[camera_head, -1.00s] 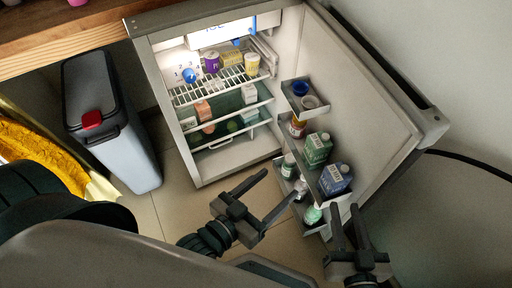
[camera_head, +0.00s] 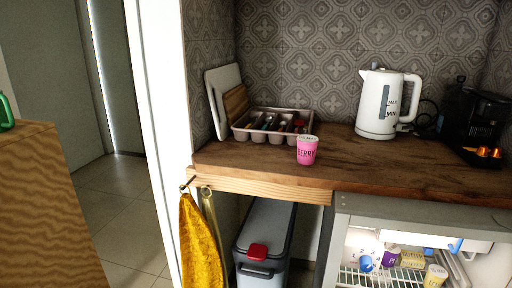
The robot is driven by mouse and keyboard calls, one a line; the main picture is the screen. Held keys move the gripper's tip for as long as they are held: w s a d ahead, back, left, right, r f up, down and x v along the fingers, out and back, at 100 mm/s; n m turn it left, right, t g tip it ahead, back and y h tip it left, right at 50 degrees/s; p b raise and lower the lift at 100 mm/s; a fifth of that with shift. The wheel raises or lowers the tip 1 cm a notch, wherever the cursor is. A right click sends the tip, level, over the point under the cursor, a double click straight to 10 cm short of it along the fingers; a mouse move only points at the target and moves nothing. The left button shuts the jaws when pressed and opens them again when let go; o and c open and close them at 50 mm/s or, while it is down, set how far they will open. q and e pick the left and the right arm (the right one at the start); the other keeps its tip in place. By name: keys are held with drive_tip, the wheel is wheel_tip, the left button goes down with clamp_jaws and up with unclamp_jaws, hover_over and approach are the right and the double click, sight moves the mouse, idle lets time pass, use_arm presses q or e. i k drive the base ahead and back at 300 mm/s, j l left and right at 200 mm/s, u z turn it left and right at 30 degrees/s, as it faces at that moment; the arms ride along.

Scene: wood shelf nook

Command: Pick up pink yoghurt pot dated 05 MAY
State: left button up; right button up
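A pink yoghurt pot (camera_head: 307,152) stands upright on the wooden counter (camera_head: 380,168), close to its front edge. It has a pale lid and dark lettering reading "BERRY" on its side. The print on the lid is too small to read, so I cannot tell its date. Neither of my grippers shows in the head view now.
A cutlery tray (camera_head: 240,134) stands behind the pot, with boards leaning to its left. A white kettle (camera_head: 378,104) and a black coffee machine (camera_head: 477,122) stand right. Below are the lit open fridge (camera_head: 343,222) holding several pots, a grey bin (camera_head: 281,222) and a yellow towel (camera_head: 199,245).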

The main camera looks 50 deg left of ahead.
sight(306, 144)
drive_tip(key=u, duration=0.35)
drive_tip(key=j+u, duration=0.15)
drive_tip(key=u, duration=0.6)
drive_tip(key=i, duration=0.05)
